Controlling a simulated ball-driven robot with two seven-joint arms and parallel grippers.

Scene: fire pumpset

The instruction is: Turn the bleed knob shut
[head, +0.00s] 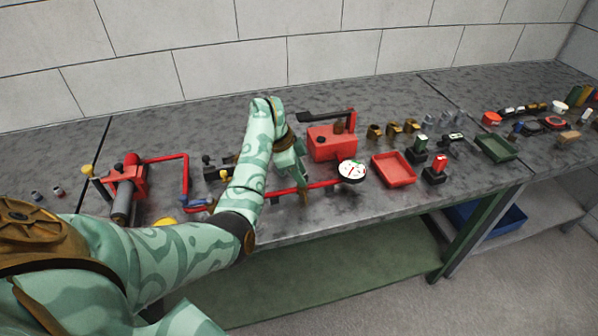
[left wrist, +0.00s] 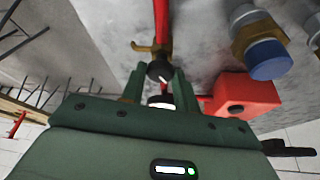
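The dark bleed knob (left wrist: 160,71) sits on a brass fitting (left wrist: 152,47) at the red pipe in the left wrist view. My left gripper (left wrist: 159,78) has its two fingers apart, with the knob between or just beyond the tips. Whether they press on it cannot be made out. My right gripper is not in view.
A red tank (head: 332,142) with a dark-handled lever stands behind the gauge. A red tray (head: 393,169) and switch blocks (head: 435,169) lie to the right. A red valve assembly (head: 126,182) stands at the left. A blue-capped fitting (left wrist: 270,58) is near my left gripper.

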